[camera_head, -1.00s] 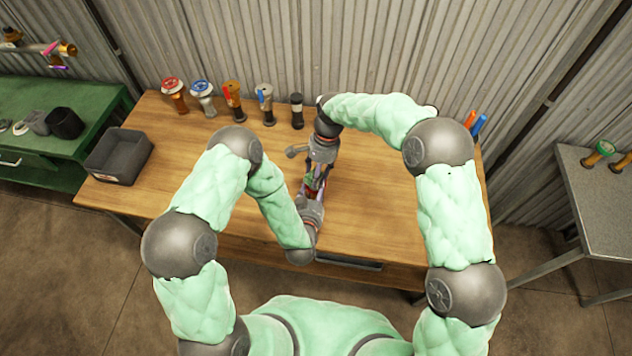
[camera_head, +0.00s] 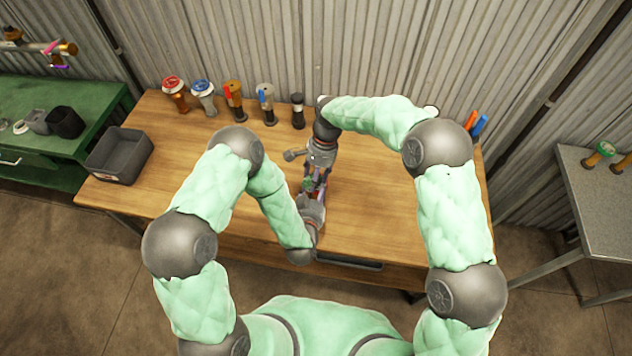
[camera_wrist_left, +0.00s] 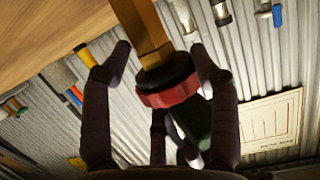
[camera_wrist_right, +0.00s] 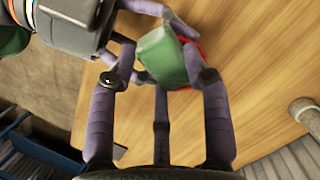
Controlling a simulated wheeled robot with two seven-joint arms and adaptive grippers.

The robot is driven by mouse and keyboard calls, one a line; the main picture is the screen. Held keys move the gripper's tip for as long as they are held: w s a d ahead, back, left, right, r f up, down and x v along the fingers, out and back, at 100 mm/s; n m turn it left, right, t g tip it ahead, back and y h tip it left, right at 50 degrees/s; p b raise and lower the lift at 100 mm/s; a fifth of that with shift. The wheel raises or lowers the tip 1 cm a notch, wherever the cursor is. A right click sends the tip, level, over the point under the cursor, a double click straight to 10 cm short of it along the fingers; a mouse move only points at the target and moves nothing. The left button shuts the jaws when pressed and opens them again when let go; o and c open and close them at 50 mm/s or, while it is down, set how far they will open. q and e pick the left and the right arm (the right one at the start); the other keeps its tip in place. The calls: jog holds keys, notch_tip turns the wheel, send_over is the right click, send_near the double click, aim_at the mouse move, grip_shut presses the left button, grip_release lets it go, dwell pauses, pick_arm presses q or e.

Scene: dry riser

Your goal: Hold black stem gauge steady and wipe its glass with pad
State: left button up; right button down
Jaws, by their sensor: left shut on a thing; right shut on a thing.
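A gauge with a red ring (camera_wrist_left: 172,92), a black collar and a brass-coloured stem (camera_wrist_left: 142,28) is in the left wrist view. My left gripper (camera_wrist_left: 162,52) is shut on it, with fingers on both sides of the collar. A green pad (camera_wrist_right: 164,56) is held in my right gripper (camera_wrist_right: 165,78), which is shut on it. In the right wrist view the pad covers most of the red ring; the glass is hidden, and I cannot tell whether the pad touches it. In the head view my left gripper (camera_head: 311,192) and right gripper (camera_head: 317,174) meet above the table.
Several gauges and valves, including a red-topped one (camera_head: 173,93) and a black one (camera_head: 298,110), stand along the back of the wooden table (camera_head: 390,200). A dark tray (camera_head: 119,172) is at its left. The right half of the tabletop is largely clear.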

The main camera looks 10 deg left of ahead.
jog(key=shift+w+d, duration=0.35)
jog(key=shift+d, duration=0.15)
jog(key=shift+w+r, duration=0.15)
jog(key=shift+r, duration=0.25)
jog(key=shift+d+r, duration=0.1)
jog(key=shift+r, duration=1.6)
jog(key=d, duration=0.7)
jog(key=shift+s+d, duration=0.2)
jog(key=shift+d, duration=0.1)
jog(key=shift+s+a+f, duration=0.35)
jog(key=shift+a+f, duration=0.3)
jog(key=shift+a, duration=0.95)
jog(key=shift+s+a+f, duration=0.35)
jog(key=shift+a+f, duration=0.25)
jog(key=shift+a, duration=0.95)
jog(key=shift+s+a+f, duration=0.35)
jog(key=shift+a+f, duration=0.3)
jog(key=shift+a, duration=0.95)
jog(key=shift+d+f, duration=0.1)
jog(key=shift+f, duration=0.05)
